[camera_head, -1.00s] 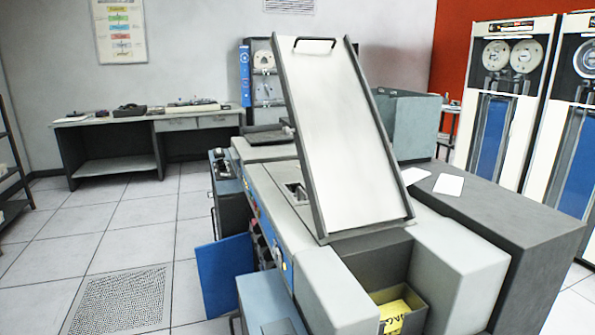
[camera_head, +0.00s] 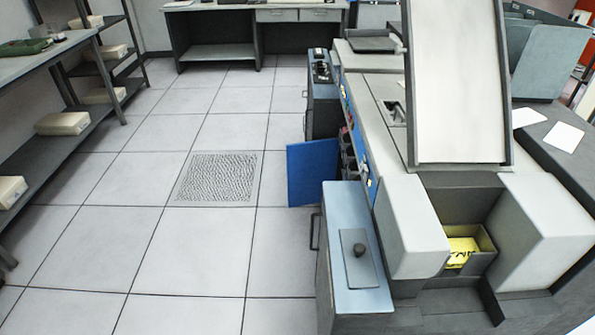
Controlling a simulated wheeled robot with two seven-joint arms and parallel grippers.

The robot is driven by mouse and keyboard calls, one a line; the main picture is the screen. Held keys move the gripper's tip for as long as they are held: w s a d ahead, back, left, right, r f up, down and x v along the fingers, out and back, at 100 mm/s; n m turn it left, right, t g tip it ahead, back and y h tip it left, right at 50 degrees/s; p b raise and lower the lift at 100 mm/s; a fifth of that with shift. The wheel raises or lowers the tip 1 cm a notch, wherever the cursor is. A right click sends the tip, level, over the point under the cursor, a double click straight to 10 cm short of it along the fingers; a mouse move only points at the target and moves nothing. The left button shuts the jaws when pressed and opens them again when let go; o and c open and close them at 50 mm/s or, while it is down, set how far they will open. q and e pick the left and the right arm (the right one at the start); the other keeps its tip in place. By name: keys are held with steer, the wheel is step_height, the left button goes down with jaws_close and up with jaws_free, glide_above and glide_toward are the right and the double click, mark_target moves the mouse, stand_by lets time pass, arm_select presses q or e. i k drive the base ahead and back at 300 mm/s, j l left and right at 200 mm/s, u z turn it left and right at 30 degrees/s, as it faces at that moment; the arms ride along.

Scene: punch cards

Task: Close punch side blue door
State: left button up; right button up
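The blue door (camera_head: 313,173) stands open on the left side of the punch machine (camera_head: 405,215). It sticks out to the left over the tiled floor, and its flat blue face shows. Dark parts inside the machine (camera_head: 350,150) are visible beside the door's right edge. Neither of my grippers is in view.
A light-blue cabinet (camera_head: 350,225) with a dark handle stands just in front of the door. Open floor (camera_head: 190,250) with a perforated tile (camera_head: 217,178) lies to the left. Shelves with boxes (camera_head: 63,124) line the far left. A raised panel (camera_head: 458,80) tops the machine.

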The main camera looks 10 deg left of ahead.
mark_target(310, 164)
steer(key=u, duration=0.4)
steer(key=j+u, duration=0.1)
steer(key=u, duration=0.75)
steer(key=i+u, duration=0.1)
steer(key=u, duration=0.7)
steer(key=i+z, duration=0.25)
steer(key=i, duration=0.2)
steer(key=i+z, duration=0.2)
steer(key=i, duration=0.2)
steer(key=i+j+z, duration=0.25)
steer(key=i, duration=0.2)
steer(key=i+j+z, duration=0.2)
steer(key=i, duration=0.2)
steer(key=i+l, duration=0.1)
steer(key=i, duration=0.95)
steer(key=i+l+u, duration=0.1)
steer(key=i, duration=0.4)
steer(key=i+j, duration=0.15)
steer(key=i, duration=0.4)
steer(key=i+j, duration=0.2)
steer(key=i, duration=0.3)
steer(key=i+j+u, duration=0.1)
steer(key=i, duration=0.45)
steer(key=i+j, duration=0.2)
steer(key=i, duration=0.3)
steer(key=z, duration=3.9)
steer(key=k+j, duration=0.05)
